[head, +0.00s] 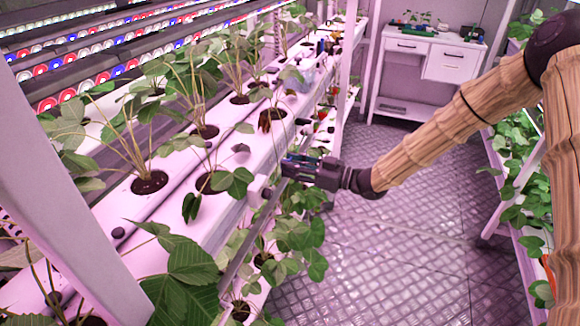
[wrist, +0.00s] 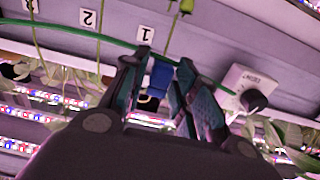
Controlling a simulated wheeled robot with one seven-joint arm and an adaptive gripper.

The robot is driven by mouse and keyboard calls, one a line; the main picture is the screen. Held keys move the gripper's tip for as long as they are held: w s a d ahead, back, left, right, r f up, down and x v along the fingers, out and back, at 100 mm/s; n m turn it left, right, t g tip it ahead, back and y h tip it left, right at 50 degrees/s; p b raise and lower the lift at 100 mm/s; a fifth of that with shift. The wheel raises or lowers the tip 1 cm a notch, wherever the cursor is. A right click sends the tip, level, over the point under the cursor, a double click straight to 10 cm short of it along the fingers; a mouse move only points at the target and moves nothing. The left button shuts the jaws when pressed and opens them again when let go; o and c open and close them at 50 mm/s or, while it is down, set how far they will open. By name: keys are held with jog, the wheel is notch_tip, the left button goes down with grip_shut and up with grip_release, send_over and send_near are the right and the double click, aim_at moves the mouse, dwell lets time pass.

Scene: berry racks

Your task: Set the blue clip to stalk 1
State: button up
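My gripper (wrist: 164,58) has its two fingers closed around the blue clip (wrist: 159,77) in the wrist view. The clip sits between the fingertips, partly hidden by them. The label 1 (wrist: 145,34) is on the grey rail just beyond the fingertips. A thin green stalk (wrist: 171,32) runs beside that label, down towards the clip; I cannot tell whether they touch. A green line (wrist: 70,30) crosses the rail behind the fingertips. In the head view my gripper (head: 284,166) is at the front side of the white rack, with a little blue at its tips.
Label 2 (wrist: 88,18) and another stalk (wrist: 98,45) are left of label 1. A white box with a black dial (wrist: 245,87) is close to the right finger. Leafy plants (head: 150,180) stand in the white rack. The tiled aisle floor (head: 400,240) is clear; a white cabinet (head: 425,70) stands behind.

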jog(key=shift+o, duration=0.2)
jog(key=shift+a, duration=0.1)
jog(key=v, duration=1.2)
jog(key=s+f+m+h, duration=0.5)
jog(key=s+f, duration=0.1)
jog(key=f, duration=0.7)
jog(key=s+f+m+h, duration=0.4)
jog(key=s+f+m, duration=0.15)
jog(key=f, duration=0.65)
jog(key=s+d+f+m+g+h, duration=0.1)
jog(key=s+d+f+g+h, duration=0.1)
jog(key=s, duration=0.8)
jog(key=s+d+f+m+g+h, duration=0.1)
jog(key=s+d+f, duration=0.4)
jog(key=s, duration=0.5)
jog(key=s+d+f+m+g+h, duration=0.2)
jog(key=s+d+f+g+h, duration=0.1)
jog(key=s, duration=0.7)
jog(key=shift+s+d+f+h, duration=0.3)
jog(key=shift+d+f+h, duration=0.2)
jog(key=shift+f+h, duration=0.45)
